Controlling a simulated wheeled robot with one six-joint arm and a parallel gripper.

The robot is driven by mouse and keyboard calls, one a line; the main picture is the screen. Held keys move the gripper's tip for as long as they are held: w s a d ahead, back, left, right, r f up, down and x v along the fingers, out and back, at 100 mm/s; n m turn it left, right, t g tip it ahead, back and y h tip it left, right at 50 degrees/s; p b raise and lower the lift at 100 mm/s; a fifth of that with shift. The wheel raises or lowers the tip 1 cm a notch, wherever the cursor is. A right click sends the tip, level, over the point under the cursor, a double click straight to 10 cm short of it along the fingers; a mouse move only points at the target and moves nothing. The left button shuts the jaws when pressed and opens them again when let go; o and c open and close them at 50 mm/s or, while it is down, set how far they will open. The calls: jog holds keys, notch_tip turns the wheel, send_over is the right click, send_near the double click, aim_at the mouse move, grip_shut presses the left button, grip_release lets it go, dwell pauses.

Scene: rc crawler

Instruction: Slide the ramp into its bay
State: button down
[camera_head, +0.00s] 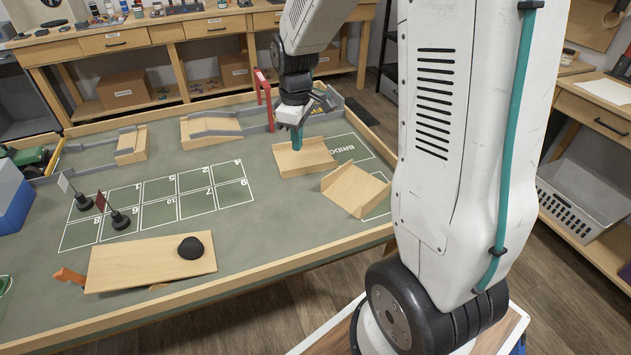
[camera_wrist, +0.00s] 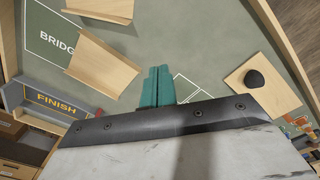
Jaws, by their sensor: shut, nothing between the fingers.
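Two pale wooden pieces that could be the ramp lie on the green table. One board with a raised edge (camera_head: 303,160) lies below my gripper (camera_head: 297,140); it also shows in the wrist view (camera_wrist: 105,64). The other wooden piece (camera_head: 355,189) lies nearer and to the right, at an angle, partly over a white outline. A white-outlined bay marked BRIDGE (camera_head: 352,148) lies beside the first board. I cannot read a ramp label. In the wrist view my teal fingers (camera_wrist: 157,85) are together and empty, close by the first board's edge; contact is unclear.
A red gate (camera_head: 263,98) and grey FINISH walls (camera_head: 332,101) stand behind. A numbered grid (camera_head: 165,200) and two small flags lie left. A board (camera_head: 140,262) with a black lump (camera_head: 191,248) sits at the front. A wooden rim (camera_head: 300,260) borders the table.

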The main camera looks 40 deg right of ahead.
jog(key=w+d+f, duration=0.1)
jog(key=f, duration=0.5)
jog(key=w+d+f+n, duration=0.1)
jog(key=f, duration=0.5)
jog(key=w+d+f+n, duration=0.1)
jog(key=w+d+f, duration=0.1)
jog(key=f, duration=0.4)
jog(key=shift+w+f, duration=0.1)
jog(key=shift+f, duration=0.05)
jog(key=shift+s+d, duration=0.85)
jog(key=shift+s, duration=0.05)
jog(key=shift+s+d, duration=0.5)
